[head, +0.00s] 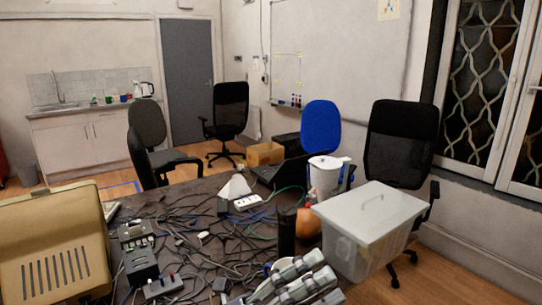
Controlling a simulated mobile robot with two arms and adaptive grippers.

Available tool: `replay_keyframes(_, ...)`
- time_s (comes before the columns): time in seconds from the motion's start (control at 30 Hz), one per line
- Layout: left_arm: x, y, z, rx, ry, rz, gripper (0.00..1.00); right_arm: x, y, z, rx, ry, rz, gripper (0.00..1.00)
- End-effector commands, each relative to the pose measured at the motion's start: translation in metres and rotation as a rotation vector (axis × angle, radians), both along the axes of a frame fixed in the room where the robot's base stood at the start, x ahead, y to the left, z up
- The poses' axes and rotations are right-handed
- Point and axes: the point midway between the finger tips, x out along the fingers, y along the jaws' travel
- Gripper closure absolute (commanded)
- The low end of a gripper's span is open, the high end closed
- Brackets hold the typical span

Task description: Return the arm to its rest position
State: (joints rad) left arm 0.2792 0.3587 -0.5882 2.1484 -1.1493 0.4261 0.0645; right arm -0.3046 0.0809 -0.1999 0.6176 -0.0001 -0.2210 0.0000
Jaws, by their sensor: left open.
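My left gripper (312,272) shows at the bottom edge, its grey jointed fingers over the near right part of the cluttered table (185,200). It is open, and I see nothing held between the fingers. The rest of the left arm is mostly cut off by the bottom of the frame. My right gripper is not in view.
A translucent lidded box (368,228) stands close to the right of the gripper. A dark cylinder (287,232) and an orange round object (307,222) are just behind it. Tangled cables cover the table; a beige monitor (55,250) fills the left front. Chairs stand beyond.

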Motion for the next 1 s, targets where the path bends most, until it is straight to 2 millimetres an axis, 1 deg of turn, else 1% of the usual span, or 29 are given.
replay_keyframes(0.03, 0.015, 0.019, 0.007, -0.104, 0.097, 0.07, 0.35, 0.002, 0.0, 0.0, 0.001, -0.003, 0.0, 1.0)
replay_keyframes(0.07, 0.026, 0.031, 0.01, -0.161, 0.155, 0.113, 0.35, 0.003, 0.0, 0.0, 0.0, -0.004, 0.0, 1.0)
replay_keyframes(0.1, 0.04, 0.049, 0.01, -0.236, 0.234, 0.173, 0.35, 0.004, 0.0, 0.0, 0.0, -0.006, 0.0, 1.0)
replay_keyframes(0.17, 0.06, 0.077, 0.004, -0.34, 0.359, 0.263, 0.35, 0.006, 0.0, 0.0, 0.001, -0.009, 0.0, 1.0)
replay_keyframes(0.2, 0.071, 0.096, -0.004, -0.404, 0.445, 0.323, 0.35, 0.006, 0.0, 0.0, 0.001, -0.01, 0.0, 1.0)
replay_keyframes(0.23, 0.079, 0.111, -0.013, -0.451, 0.511, 0.37, 0.35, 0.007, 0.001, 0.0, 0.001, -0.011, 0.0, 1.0)
replay_keyframes(0.27, 0.087, 0.125, -0.024, -0.493, 0.58, 0.416, 0.35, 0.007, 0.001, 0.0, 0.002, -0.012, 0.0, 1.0)
replay_keyframes(0.3, 0.094, 0.145, -0.04, -0.546, 0.671, 0.478, 0.35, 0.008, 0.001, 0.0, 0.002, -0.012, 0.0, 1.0)
replay_keyframes(0.37, 0.102, 0.172, -0.07, -0.619, 0.813, 0.573, 0.35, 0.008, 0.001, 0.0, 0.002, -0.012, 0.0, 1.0)
replay_keyframes(0.4, 0.103, 0.189, -0.093, -0.661, 0.911, 0.635, 0.35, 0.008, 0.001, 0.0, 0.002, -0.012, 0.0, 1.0)
replay_keyframes(0.47, 0.1, 0.212, -0.13, -0.713, 1.06, 0.729, 0.35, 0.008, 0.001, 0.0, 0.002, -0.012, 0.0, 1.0)
replay_keyframes(0.5, 0.095, 0.226, -0.156, -0.743, 1.16, 0.791, 0.35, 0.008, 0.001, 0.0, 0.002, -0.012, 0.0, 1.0)
replay_keyframes(0.57, 0.08, 0.244, -0.196, -0.777, 1.314, 0.883, 0.35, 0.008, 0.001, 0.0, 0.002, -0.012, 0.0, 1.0)
replay_keyframes(0.6, 0.067, 0.253, -0.222, -0.794, 1.417, 0.942, 0.35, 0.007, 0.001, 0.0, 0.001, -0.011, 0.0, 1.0)
replay_keyframes(0.67, 0.043, 0.263, -0.258, -0.809, 1.566, 1.025, 0.35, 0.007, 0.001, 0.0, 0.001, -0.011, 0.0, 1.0)
replay_keyframes(0.7, 0.026, 0.268, -0.279, -0.812, 1.656, 1.073, 0.35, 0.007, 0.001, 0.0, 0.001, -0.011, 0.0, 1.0)
replay_keyframes(0.77, 0.0, 0.273, -0.305, -0.808, 1.78, 1.136, 0.35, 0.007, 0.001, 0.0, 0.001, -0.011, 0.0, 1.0)
replay_keyframes(0.8, -0.017, 0.274, -0.32, -0.802, 1.855, 1.174, 0.35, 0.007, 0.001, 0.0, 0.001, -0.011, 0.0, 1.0)
replay_keyframes(0.83, -0.029, 0.275, -0.33, -0.795, 1.909, 1.201, 0.35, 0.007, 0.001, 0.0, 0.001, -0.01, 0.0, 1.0)
replay_keyframes(0.9, -0.058, 0.276, -0.348, -0.778, 2.022, 1.255, 0.35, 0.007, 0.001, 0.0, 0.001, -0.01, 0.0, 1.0)
replay_keyframes(0.97, -0.082, 0.275, -0.361, -0.757, 2.113, 1.295, 0.35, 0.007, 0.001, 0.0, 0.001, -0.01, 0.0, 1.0)
replay_keyframes(1.0, -0.097, 0.275, -0.368, -0.742, 2.17, 1.32, 0.35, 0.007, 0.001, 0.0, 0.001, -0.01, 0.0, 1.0)
